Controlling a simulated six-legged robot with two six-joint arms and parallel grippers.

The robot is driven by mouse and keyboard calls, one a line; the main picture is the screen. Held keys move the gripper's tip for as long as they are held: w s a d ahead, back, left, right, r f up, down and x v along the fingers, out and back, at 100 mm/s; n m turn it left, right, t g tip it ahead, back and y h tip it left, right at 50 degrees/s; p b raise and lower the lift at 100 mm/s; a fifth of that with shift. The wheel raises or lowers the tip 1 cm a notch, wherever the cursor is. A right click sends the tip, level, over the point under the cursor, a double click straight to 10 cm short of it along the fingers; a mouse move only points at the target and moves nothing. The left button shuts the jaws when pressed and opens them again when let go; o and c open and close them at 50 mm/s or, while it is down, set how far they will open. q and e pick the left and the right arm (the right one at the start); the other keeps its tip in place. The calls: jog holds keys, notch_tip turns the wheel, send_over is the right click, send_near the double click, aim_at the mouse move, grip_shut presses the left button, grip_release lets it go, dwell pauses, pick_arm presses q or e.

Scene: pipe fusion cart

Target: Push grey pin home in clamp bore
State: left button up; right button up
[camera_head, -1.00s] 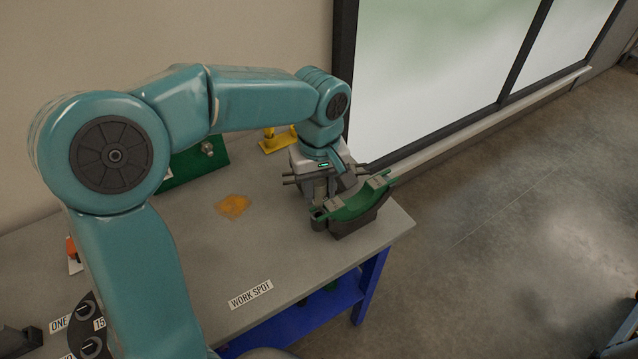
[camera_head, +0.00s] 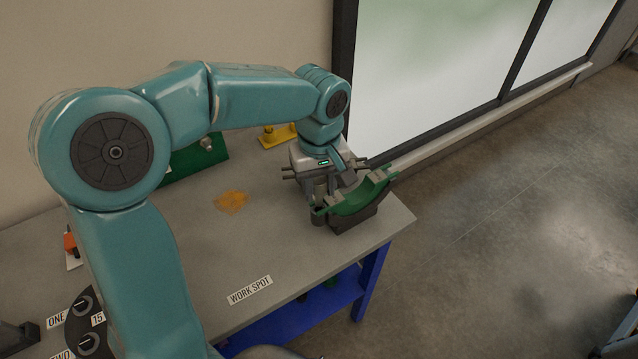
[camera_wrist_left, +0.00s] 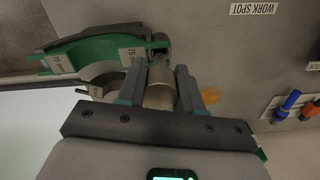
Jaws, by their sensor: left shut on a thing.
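The clamp is a dark cradle with a curved green lining (camera_head: 358,202), on the table's right end below the window. In the left wrist view its green half-ring (camera_wrist_left: 92,52) shows at upper left, with a "75" label. My left gripper (camera_head: 322,188) points down at the clamp's left end. Its two fingers (camera_wrist_left: 160,82) are shut on the grey pin (camera_wrist_left: 159,92), a thick metallic cylinder. The pin's far end is against the green clamp end in the left wrist view; how deep it sits in the bore is hidden. My right gripper is not in view.
The grey table (camera_head: 290,250) has a "WORK SPOT" label (camera_head: 250,290) and an orange patch (camera_head: 231,201). A green block (camera_head: 200,158) and a yellow stand (camera_head: 278,136) are at the back. The table's right edge is close to the clamp.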

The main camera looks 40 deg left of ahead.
aim_at(319, 199)
pick_arm(q)
jog(key=shift+f, duration=0.1)
dwell(0.3)
jog(key=shift+f+b, duration=0.35)
jog(key=shift+b, duration=0.05)
jog(key=shift+f+b, duration=1.25)
jog(key=shift+f, duration=0.3)
jog(key=o, duration=1.2)
jog(key=shift+s+r, duration=0.1)
jog(key=shift+s, duration=0.05)
jog(key=shift+c, duration=0.2)
notch_tip(319, 199, up, 16)
jog(key=p, duration=0.1)
jog(key=shift+r, duration=0.2)
